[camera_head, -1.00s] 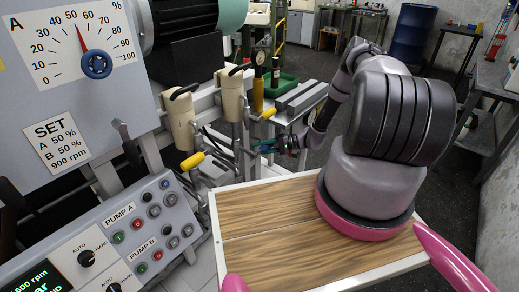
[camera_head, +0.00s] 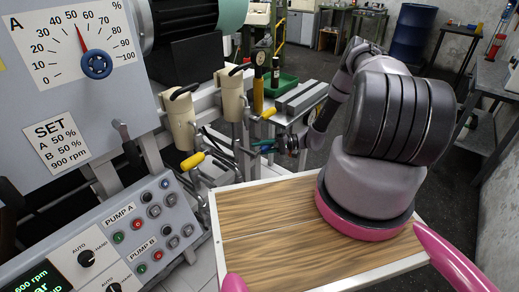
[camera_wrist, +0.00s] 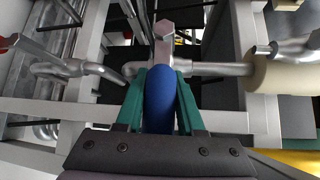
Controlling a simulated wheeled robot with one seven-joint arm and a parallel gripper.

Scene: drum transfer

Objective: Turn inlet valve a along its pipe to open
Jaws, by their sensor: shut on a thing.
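A valve with a blue handle (camera_wrist: 160,98) fills the middle of the wrist view. Its metal body (camera_wrist: 164,35) joins a pipe (camera_wrist: 218,69) that runs left to right. The handle lies across this pipe in that view. My gripper (camera_wrist: 161,80) has its teal fingers shut on the blue handle, one on each side. In the head view my gripper (camera_head: 266,148) is at the pipework behind the wooden board, and the handle is small there. No label shows whether this is inlet valve a.
Two yellow handles (camera_head: 192,161) (camera_head: 269,113) stand out near cream cylinders (camera_head: 181,122). The control panel (camera_head: 115,235) and gauge box (camera_head: 85,60) are at left. A green tray (camera_head: 285,83) lies behind.

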